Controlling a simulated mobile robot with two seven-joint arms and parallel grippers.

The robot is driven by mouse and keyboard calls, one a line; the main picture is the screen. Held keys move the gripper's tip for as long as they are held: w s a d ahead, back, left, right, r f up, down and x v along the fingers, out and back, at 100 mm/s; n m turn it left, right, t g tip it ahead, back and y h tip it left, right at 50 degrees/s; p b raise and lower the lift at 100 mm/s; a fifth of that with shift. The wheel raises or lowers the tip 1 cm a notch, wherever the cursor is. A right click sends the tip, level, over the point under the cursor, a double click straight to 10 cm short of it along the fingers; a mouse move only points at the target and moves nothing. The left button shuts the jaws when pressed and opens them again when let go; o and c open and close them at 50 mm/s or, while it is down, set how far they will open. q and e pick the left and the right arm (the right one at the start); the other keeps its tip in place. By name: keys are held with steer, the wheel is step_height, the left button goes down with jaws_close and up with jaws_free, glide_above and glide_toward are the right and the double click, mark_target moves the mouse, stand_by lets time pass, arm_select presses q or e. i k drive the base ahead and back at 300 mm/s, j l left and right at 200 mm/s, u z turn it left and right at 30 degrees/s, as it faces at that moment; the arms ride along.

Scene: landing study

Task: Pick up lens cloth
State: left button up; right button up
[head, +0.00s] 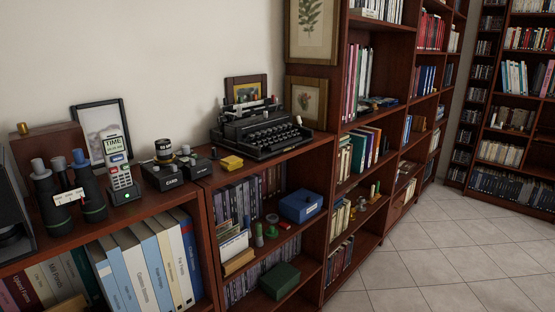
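A small yellow folded item (231,163), which looks like the lens cloth, lies on top of the low bookcase (207,181) in the head view. It is just left of and in front of the black typewriter (262,131). It is too small to tell its fabric for sure. Neither of my grippers is in view.
Left of it stand small black boxes (163,177), a grey handset (120,173) and dark binoculars (68,197). A framed picture (103,131) leans on the wall. A blue box (301,206) sits on a lower shelf. Tiled floor (440,260) is clear at right.

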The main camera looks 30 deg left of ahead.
mark_target(231, 163)
steer(key=u, duration=1.1)
steer(key=i+l+u, duration=0.25)
steer(key=l, duration=0.4)
steer(key=i+l+u, duration=0.1)
steer(key=i+l, duration=0.15)
steer(key=i+l+u, duration=0.1)
steer(key=l, duration=0.35)
